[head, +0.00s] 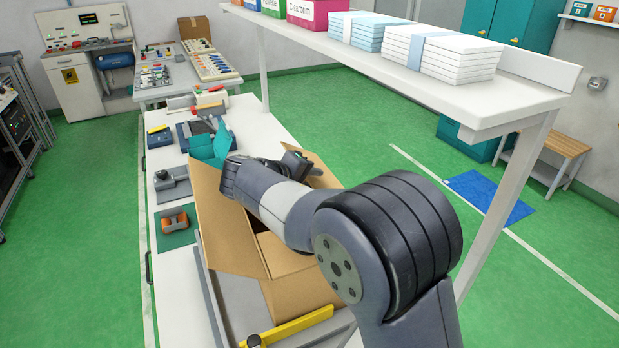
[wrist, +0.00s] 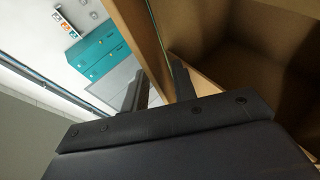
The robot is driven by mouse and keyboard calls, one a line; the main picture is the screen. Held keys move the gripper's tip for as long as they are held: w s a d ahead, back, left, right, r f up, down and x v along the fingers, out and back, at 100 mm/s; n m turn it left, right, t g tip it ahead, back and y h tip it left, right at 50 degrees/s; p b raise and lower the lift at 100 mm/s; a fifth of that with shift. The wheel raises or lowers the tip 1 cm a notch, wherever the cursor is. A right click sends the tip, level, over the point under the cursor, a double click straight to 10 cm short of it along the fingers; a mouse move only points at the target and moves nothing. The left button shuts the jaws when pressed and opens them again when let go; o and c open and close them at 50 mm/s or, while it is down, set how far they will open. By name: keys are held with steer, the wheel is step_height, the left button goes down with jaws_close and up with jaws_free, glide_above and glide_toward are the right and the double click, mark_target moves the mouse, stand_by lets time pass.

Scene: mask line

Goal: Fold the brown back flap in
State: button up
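An open brown cardboard box (head: 300,293) stands on the workbench, with brown flaps spread outward. A brown panel (head: 325,171) rises at its far side, beside my gripper (head: 300,164); this may be the back flap, but my arm covers much of it. In the wrist view a cardboard panel (wrist: 143,40) runs between the fingers of my gripper (wrist: 158,68). One finger is on the box's inner side, the other outside. The fingers look apart, with a gap beside the panel; I cannot tell whether either touches it. The box interior (wrist: 235,60) is dark.
A teal piece (head: 207,146) stands up at the box's far left corner. A yellow bar (head: 290,328) lies at the near side. A shelf (head: 440,95) with white stacks overhangs on the right. Tools and an orange part (head: 175,221) lie left of the box.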

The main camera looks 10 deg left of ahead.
steer(key=shift+c, duration=0.6)
jaws_close()
stand_by(0.8)
